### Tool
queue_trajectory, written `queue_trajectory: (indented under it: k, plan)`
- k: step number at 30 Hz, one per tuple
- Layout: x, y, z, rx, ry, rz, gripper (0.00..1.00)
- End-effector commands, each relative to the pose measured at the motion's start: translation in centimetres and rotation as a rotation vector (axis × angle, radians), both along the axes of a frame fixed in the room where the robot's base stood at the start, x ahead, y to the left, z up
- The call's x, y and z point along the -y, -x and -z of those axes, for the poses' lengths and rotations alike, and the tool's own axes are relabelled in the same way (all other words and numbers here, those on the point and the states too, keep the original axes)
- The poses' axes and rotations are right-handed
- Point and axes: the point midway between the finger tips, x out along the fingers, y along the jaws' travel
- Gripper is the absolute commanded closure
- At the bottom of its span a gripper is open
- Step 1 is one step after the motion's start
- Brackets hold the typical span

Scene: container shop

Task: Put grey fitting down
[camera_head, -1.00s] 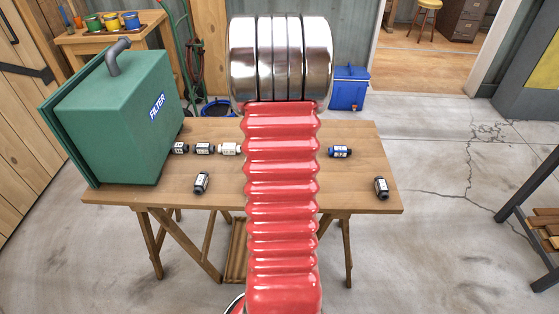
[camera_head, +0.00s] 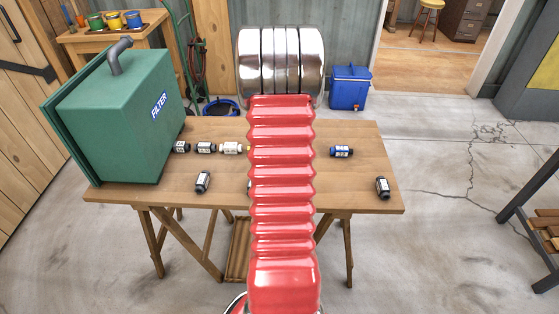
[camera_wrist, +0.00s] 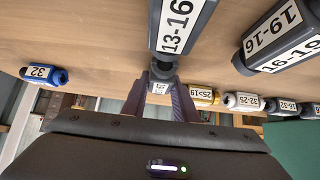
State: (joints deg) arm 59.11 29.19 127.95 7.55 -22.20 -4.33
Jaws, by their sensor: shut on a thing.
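The grey fitting (camera_wrist: 178,28), labelled 13-16, shows large at the top middle of the wrist view. My gripper (camera_wrist: 160,85) is shut on the narrow end of it, between the two fingertips. The fitting is low over the wooden table (camera_wrist: 90,35); whether it touches the top I cannot tell. In the head view my red arm hides the gripper and most of the table's middle. A small piece of a fitting (camera_head: 249,187) shows at the arm's left edge there.
A dark fitting (camera_head: 203,182) labelled 19-16 lies nearby. A row of fittings (camera_head: 206,148) runs along the back, with a blue one (camera_head: 342,151) right of my arm. Another (camera_head: 382,187) lies at the right edge. A green filter box (camera_head: 120,120) fills the left end.

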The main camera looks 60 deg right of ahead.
Motion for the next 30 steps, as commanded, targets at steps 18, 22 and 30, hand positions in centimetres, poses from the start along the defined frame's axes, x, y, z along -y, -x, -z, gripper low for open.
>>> queue_trajectory:
  k: [18, 22, 30]
  plan:
    - [0.03, 0.02, 0.21, 0.001, 0.0, 0.001, 0.58]
    - [0.03, 0.01, 0.21, 0.001, 0.001, 0.001, 0.55]
    - [0.04, 0.0, -0.08, 0.002, 0.001, 0.001, 0.55]
